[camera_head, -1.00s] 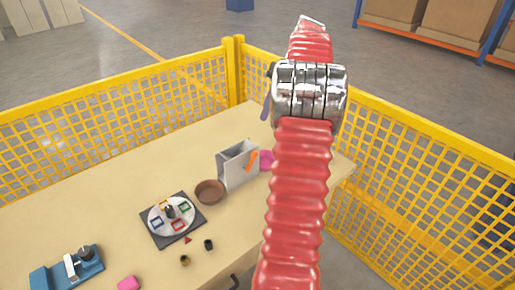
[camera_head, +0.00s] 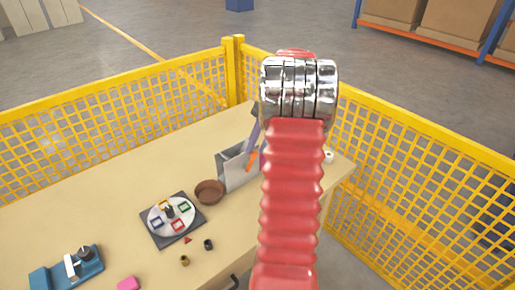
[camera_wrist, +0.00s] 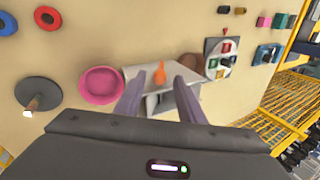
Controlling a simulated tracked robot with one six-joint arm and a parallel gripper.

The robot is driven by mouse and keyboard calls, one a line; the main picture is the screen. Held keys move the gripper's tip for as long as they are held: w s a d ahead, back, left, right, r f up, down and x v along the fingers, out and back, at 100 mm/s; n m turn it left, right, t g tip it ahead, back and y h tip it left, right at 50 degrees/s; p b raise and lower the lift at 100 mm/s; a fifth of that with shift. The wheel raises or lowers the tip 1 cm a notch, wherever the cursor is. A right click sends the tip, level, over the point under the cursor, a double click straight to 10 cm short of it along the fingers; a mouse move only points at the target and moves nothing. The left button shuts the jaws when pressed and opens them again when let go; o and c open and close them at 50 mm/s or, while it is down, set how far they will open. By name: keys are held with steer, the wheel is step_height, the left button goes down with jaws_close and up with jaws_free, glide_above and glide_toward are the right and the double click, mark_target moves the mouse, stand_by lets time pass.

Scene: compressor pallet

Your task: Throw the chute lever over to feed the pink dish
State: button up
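The grey chute box (camera_head: 232,172) stands on the table, with its orange lever (camera_head: 251,160) leaning at the right. In the wrist view the lever (camera_wrist: 160,74) stands over the chute top (camera_wrist: 146,76). The pink dish (camera_wrist: 101,86) is left of the chute there; in the head view my arm hides it. A brown dish (camera_head: 209,191) is on the chute's other side. My gripper (camera_wrist: 158,82) is open, its two fingers apart on either side of the lever in the picture. I cannot tell whether they touch it. In the head view one finger shows just above the chute.
A dark disc with a light-tipped post (camera_wrist: 38,93) and red and blue rings (camera_wrist: 46,16) lie beyond the pink dish. A turntable (camera_head: 172,216), small cups (camera_head: 208,244) and a blue clamp (camera_head: 67,270) are at left. Yellow fencing (camera_head: 420,170) borders the table.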

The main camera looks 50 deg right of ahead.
steer(key=shift+w+a+f, duration=0.15)
steer(key=shift+a+f, duration=0.15)
steer(key=shift+f, duration=0.35)
steer(key=shift+c, duration=0.4)
jaws_close()
steer(key=shift+d, duration=0.15)
